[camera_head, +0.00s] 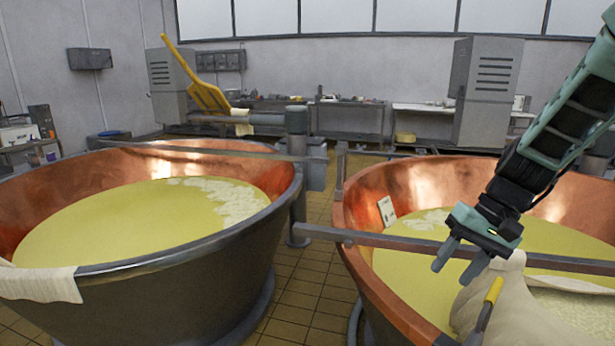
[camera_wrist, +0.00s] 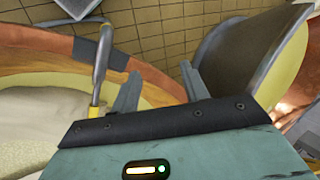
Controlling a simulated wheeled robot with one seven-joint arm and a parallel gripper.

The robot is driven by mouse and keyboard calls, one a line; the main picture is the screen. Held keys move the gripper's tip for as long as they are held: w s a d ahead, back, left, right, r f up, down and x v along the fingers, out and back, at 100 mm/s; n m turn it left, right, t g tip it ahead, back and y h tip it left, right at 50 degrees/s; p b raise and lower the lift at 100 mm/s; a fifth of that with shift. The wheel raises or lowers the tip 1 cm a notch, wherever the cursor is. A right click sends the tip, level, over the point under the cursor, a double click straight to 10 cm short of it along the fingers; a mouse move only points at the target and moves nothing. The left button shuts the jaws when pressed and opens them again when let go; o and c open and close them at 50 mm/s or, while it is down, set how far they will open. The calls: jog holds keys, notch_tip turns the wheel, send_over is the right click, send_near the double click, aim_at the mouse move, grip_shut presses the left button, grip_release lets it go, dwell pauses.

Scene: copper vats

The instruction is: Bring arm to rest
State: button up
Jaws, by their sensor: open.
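My gripper (camera_head: 457,263) is open with nothing between its fingers. In the head view it hangs over the near part of the right copper vat (camera_head: 350,219), pointing down and to the left. My arm reaches in from the upper right. In the wrist view the two fingers of my gripper (camera_wrist: 160,88) stand apart, with tiled floor beyond them. A pale cloth (camera_head: 515,315) lies close below and right of the gripper in the head view; whether they touch I cannot tell. A yellow-handled tool (camera_head: 492,291) is in front of the cloth and also shows in the wrist view (camera_wrist: 97,75).
A metal bar (camera_head: 400,243) crosses the right vat beside my gripper. The left copper vat (camera_head: 290,185) holds yellow liquid, with a cloth (camera_head: 40,284) over its rim. A yellow paddle (camera_head: 207,96) rises behind it. Tiled floor (camera_head: 305,285) lies free between the vats.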

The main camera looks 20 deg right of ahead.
jog(key=s+a+n+h, duration=0.1)
jog(key=s+a+n, duration=0.3)
jog(key=a, duration=0.4)
jog(key=s+a+n+h, duration=0.1)
jog(key=s+a+n, duration=0.3)
jog(key=s+a, duration=0.2)
jog(key=s+a+n+g+h, duration=0.1)
jog(key=s+a+n, duration=0.3)
jog(key=a, duration=0.7)
jog(key=shift+s+n+h, duration=0.4)
jog(key=shift+s+h, duration=0.1)
jog(key=shift+s, duration=0.15)
jog(key=shift+c, duration=1)
jog(key=shift+d, duration=0.1)
